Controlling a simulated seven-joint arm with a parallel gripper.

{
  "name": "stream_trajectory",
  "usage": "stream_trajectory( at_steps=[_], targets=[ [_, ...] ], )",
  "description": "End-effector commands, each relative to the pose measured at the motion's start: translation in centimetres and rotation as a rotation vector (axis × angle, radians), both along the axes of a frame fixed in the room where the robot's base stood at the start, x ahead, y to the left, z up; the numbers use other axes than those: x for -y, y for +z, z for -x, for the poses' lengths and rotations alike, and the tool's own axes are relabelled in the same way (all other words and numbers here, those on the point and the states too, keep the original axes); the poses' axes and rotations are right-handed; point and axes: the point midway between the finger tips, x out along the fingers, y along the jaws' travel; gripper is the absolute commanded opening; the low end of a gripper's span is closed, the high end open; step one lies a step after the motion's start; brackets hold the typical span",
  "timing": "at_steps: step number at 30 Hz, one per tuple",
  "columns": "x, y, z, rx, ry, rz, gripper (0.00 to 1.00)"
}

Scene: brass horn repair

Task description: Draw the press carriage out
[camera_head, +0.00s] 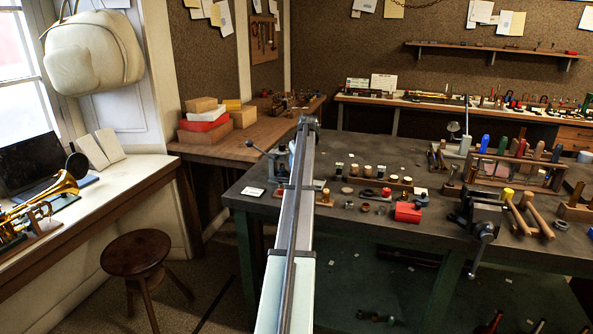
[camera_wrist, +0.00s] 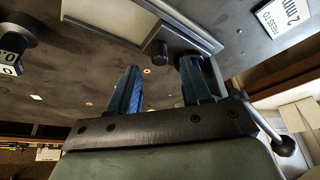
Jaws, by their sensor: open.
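In the wrist view my gripper (camera_wrist: 160,74) is open, its two blue fingers apart with nothing held between them. A short dark knob (camera_wrist: 160,52) shows in the gap just beyond the fingertips. It sits by a grey metal bar (camera_wrist: 187,27), which looks like part of the press carriage. I cannot tell whether either finger touches the knob. In the head view part of the press (camera_head: 280,160) shows left of my arm, with a ball-ended lever (camera_head: 251,145). My arm hides much of it, and my gripper does not show clearly there.
In the wrist view a white label (camera_wrist: 285,14) lies at the upper right, and a ball-ended lever (camera_wrist: 283,145) stands close right of my gripper. In the head view, small parts, a red box (camera_head: 408,212) and a vise (camera_head: 481,212) stand on the dark bench (camera_head: 350,238).

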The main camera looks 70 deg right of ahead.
Motion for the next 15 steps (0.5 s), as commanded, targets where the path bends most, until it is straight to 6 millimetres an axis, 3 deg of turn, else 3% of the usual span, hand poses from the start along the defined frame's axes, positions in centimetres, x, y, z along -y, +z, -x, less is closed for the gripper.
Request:
stream_trajectory(
  at_steps=[6, 15],
  targets=[
    [0.8, -2.7, -0.8, -0.001, 0.0, -0.001, 0.48],
    [1.1, -3.8, -1.1, -0.001, 0.0, 0.001, 0.48]
  ],
)
